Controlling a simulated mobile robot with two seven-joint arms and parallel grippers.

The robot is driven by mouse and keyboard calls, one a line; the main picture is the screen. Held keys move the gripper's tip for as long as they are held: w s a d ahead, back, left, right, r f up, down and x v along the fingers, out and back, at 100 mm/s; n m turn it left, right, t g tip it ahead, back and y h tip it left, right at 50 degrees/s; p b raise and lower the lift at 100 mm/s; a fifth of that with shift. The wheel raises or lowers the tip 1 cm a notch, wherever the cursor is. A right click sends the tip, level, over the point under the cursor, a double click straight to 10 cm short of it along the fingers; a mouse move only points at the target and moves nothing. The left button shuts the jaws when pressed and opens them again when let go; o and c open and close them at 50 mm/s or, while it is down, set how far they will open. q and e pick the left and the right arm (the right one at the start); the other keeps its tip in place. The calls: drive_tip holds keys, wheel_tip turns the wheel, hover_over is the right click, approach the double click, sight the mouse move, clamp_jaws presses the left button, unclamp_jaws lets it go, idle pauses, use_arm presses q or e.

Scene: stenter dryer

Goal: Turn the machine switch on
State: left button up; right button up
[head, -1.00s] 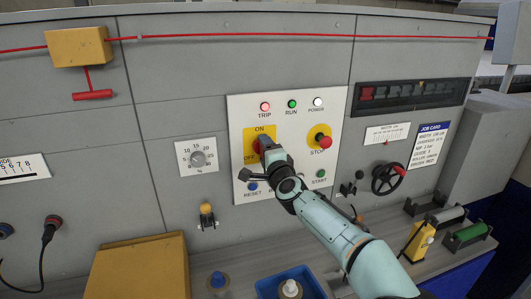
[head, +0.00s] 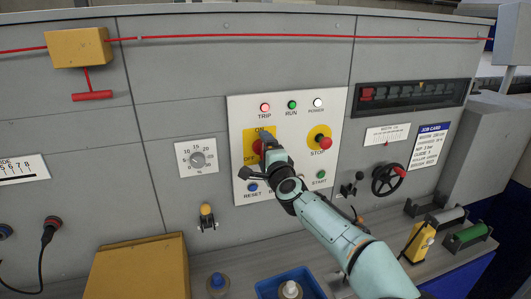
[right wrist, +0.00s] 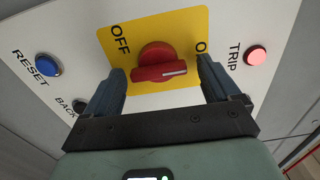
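The machine switch is a red rotary knob (right wrist: 160,65) on a yellow plate (right wrist: 113,35) marked OFF and ON. The knob's white line points right in the right wrist view, towards the side with the partly hidden ON label. My right gripper (right wrist: 160,88) is open, with one finger on each side of the knob; I see gaps between the fingers and the knob. In the head view the right gripper (head: 268,150) covers much of the switch (head: 257,147). The left gripper is not in view.
The white panel (head: 239,110) holds a lit red TRIP lamp (head: 265,107), a green RUN lamp (head: 292,104), a white POWER lamp (head: 318,102), a red STOP button (head: 323,143) and a blue RESET button (right wrist: 48,66). A yellow box (head: 140,270) stands below left.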

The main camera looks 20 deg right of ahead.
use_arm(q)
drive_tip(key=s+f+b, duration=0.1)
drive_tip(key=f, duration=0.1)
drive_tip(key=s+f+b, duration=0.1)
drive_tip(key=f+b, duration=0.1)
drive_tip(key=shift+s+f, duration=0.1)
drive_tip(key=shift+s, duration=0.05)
use_arm(e)
drive_tip(key=s, duration=1.3)
drive_tip(key=shift+s+d, duration=0.2)
